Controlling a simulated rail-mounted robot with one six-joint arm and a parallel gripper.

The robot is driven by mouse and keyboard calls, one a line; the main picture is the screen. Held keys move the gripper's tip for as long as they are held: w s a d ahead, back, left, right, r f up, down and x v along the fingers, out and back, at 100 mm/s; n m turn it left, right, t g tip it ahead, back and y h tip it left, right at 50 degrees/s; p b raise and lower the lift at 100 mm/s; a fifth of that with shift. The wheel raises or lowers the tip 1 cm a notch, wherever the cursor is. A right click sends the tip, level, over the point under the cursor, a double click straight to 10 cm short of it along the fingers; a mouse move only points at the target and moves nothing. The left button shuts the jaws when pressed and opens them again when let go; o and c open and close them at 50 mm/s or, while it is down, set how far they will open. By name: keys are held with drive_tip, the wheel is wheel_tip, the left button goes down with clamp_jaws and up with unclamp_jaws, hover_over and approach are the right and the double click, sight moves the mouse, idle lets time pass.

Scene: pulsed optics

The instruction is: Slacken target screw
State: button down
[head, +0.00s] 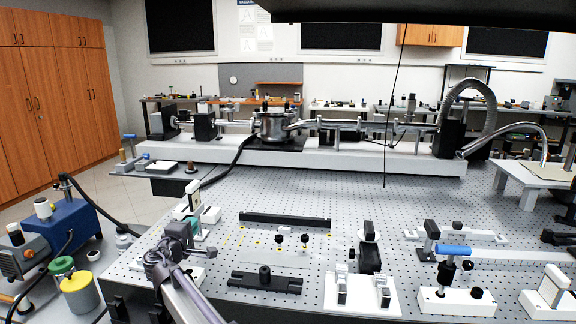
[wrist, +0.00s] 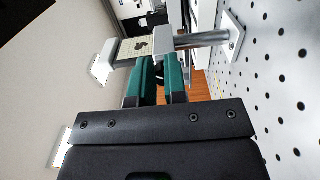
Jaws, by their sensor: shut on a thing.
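My gripper (head: 196,224) is at the left part of the perforated table, at a mount with an upright pale plate (head: 193,200). In the wrist view my two green fingers (wrist: 160,78) close around a small dark knob (wrist: 159,70), most of it hidden between them. It appears to be the screw, but its shape is unclear. The mount's pale plate (wrist: 131,49) and grey block (wrist: 178,41) are just beyond the fingertips. A metal post joins the block to a white foot (wrist: 232,36) on the table. Any turn of the screw cannot be told.
A long black bar (head: 285,220) and a dark rail (head: 264,281) lie right of my gripper. A white beamline (head: 330,158) runs behind.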

drive_tip(key=shift+w+r, duration=0.3)
drive_tip(key=shift+w, duration=0.25)
drive_tip(key=shift+r+p, duration=0.3)
drive_tip(key=shift+p, duration=0.05)
drive_tip(key=c, duration=1.8)
unclamp_jaws()
drive_tip(key=shift+d+r, duration=0.1)
drive_tip(key=shift+d, duration=0.1)
drive_tip(key=shift+s, duration=0.4)
clamp_jaws()
drive_tip(key=s, duration=0.5)
drive_tip(key=shift+f, duration=0.25)
drive_tip(key=shift+s, duration=0.1)
